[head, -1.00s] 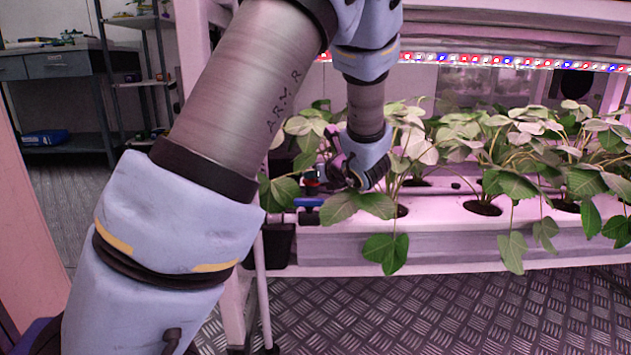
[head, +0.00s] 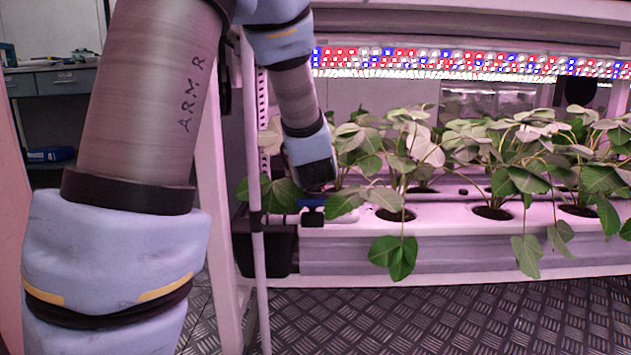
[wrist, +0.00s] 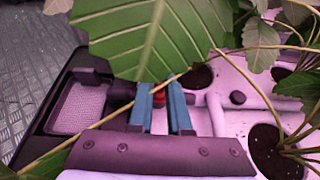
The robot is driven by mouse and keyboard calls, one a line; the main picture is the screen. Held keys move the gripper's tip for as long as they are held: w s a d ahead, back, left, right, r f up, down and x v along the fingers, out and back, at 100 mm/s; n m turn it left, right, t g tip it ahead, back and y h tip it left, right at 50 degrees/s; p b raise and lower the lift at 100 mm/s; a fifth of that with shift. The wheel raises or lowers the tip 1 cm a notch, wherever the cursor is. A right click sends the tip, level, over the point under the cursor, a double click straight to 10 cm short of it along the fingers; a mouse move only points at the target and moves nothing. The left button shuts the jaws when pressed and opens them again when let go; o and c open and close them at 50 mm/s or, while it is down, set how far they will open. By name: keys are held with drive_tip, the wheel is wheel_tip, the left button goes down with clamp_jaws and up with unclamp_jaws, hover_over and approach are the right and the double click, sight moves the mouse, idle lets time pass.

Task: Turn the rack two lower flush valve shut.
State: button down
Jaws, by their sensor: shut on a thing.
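My gripper (wrist: 160,112) points down at the left end of the white planting channel. In the wrist view its two blue-grey fingers stand either side of a small red part (wrist: 158,98), which I take to be the flush valve's handle. The fingers are shut on that handle, and a large leaf hides part of the grip.
Strawberry-like plants (head: 500,165) fill the white channel (head: 450,225) to the right, their leaves close around my wrist. A black box (head: 265,253) sits at the channel's left end. A white post (head: 257,190) stands close on the left. An LED strip (head: 470,62) runs above.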

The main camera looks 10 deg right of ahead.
idle(0.3)
drive_tip(key=c, duration=0.9)
unclamp_jaws()
drive_tip(key=shift+o, duration=0.2)
drive_tip(key=p+v, duration=0.5)
drive_tip(key=v, duration=0.5)
drive_tip(key=shift+s+r, duration=0.15)
drive_tip(key=shift+s, duration=0.25)
drive_tip(key=shift+a, duration=0.1)
